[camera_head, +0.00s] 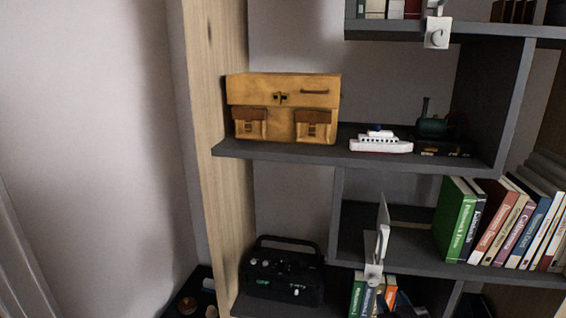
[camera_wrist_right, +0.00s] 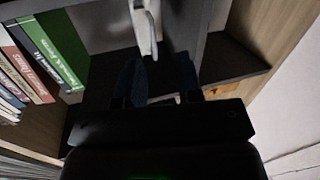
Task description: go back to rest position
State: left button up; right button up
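My right gripper (camera_wrist_right: 157,82) shows in the right wrist view, with two dark fingers apart and nothing clearly seen between them. The picture is dark around the fingertips. The dark gripper body fills the bottom middle of that view. A white bracket-like piece (camera_wrist_right: 146,22) and the dark shelf boards lie beyond the fingers. I cannot make out either gripper in the head view. My left gripper does not show in either view.
A dark shelf unit (camera_head: 290,152) holds a yellow bag (camera_head: 285,92), a toy boat (camera_head: 381,143), a dark green toy (camera_head: 433,127), a black radio (camera_head: 283,275) and a row of books (camera_head: 458,222). White brackets (camera_head: 375,272) stick out at shelf edges. A bare wall (camera_head: 90,130) is at left.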

jog(key=s+d+f+g, duration=0.2)
jog(key=s+f, duration=0.8)
jog(key=s+d+f+g, duration=0.2)
jog(key=s+f+g, duration=0.1)
jog(key=s+f, duration=0.7)
jog(key=shift+s+d+m+g+h, duration=0.2)
jog(key=shift+s+m+g+h, duration=0.1)
jog(key=shift+s+m, duration=0.1)
